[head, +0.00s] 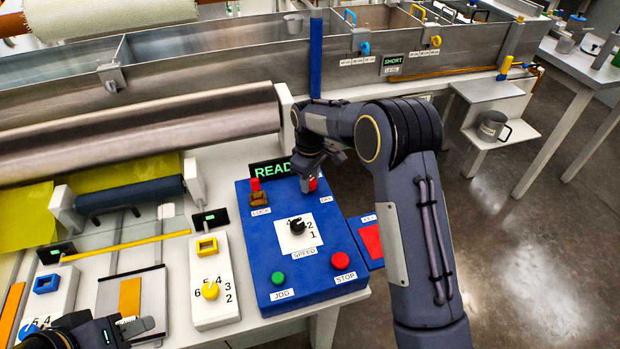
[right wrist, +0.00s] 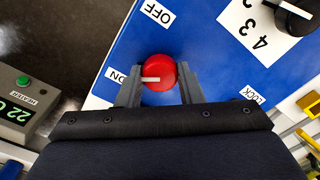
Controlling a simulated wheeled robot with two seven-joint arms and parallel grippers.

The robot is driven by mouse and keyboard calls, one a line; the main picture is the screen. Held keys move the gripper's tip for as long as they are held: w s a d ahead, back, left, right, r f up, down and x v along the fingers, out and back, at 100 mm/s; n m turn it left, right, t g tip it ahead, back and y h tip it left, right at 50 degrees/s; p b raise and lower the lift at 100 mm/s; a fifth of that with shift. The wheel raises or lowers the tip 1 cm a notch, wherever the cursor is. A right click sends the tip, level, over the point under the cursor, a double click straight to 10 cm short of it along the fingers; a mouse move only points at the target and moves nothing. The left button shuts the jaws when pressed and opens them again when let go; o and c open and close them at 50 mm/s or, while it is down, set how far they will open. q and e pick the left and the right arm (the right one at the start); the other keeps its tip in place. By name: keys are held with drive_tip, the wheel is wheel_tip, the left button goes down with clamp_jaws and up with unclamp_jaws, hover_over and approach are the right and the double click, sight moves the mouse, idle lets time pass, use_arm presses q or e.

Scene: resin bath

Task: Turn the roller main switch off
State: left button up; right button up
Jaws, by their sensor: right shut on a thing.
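The main switch is a red round knob (right wrist: 158,70) with a white pointer line. It sits on the blue control panel (head: 254,240). In the right wrist view the pointer lies toward the left, on the side of the ON label (right wrist: 117,77); the OFF label (right wrist: 157,12) is above the knob. My right gripper (right wrist: 160,82) is shut on the knob, one finger on each side. In the head view my right gripper (head: 310,182) hides most of the knob. My left gripper (head: 138,328) is at the bottom left, away from the panel; its finger gap is unclear.
The panel also carries a key lock (head: 259,197), a black speed dial (head: 297,227), a green jog button (head: 278,278) and a red stop button (head: 340,260). A lit READY display (head: 270,169) stands behind. The steel roller (head: 150,128) lies beyond it.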

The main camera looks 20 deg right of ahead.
drive_tip(key=m, duration=0.4)
drive_tip(key=shift+r, duration=0.1)
drive_tip(key=m, duration=0.4)
drive_tip(key=shift+m+p, duration=0.3)
drive_tip(key=shift+p, duration=0.05)
drive_tip(key=m, duration=0.4)
drive_tip(key=shift+m, duration=0.3)
drive_tip(key=shift+m+p, duration=0.4)
drive_tip(key=shift+m, duration=1.4)
drive_tip(key=o, duration=1)
drive_tip(key=shift+c, duration=0.2)
